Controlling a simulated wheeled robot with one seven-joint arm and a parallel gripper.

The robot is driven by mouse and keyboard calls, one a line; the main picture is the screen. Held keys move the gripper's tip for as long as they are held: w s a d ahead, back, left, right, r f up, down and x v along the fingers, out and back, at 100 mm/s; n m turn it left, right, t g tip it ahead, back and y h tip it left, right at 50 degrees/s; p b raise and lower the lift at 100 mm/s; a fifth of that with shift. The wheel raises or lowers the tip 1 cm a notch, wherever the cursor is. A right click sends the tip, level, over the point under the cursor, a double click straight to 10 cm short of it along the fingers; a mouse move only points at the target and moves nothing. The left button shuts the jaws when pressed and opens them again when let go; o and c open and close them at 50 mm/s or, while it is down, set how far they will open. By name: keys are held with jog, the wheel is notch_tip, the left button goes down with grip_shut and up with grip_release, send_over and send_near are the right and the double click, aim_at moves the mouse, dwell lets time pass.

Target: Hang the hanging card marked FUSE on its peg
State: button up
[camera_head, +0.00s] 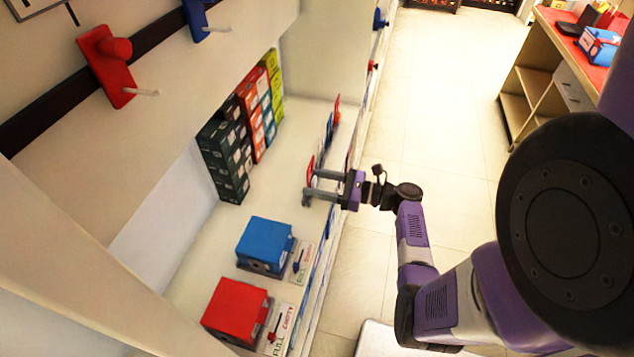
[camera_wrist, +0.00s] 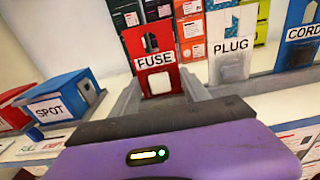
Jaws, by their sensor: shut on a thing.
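The red FUSE card (camera_wrist: 152,59) stands upright between my fingers in the wrist view, with a slot near its top and a pale patch below the label. My gripper (camera_head: 309,185) is shut on its lower part; its fingers also show in the wrist view (camera_wrist: 161,90). In the head view the card (camera_head: 310,168) is a thin red edge at the fingertips. I cannot tell whether its bottom touches the shelf. A white PLUG card (camera_wrist: 232,45) and a blue CORD card (camera_wrist: 302,33) stand to its right. Which peg is marked FUSE is not readable.
A red holder with a pale peg (camera_head: 110,68) and a blue one (camera_head: 201,22) are on the upper left panel. Blue (camera_head: 265,241) and red (camera_head: 236,308) boxes sit on the shelf near me. Stacked small boxes (camera_head: 228,150) stand behind.

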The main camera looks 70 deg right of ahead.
jog(key=shift+r+p, duration=2.05)
jog(key=shift+r, duration=0.1)
jog(key=s+r+p, duration=0.1)
jog(key=s+p, duration=0.1)
jog(key=s, duration=0.8)
jog(key=shift+d+r, duration=0.3)
jog(key=shift+d, duration=0.05)
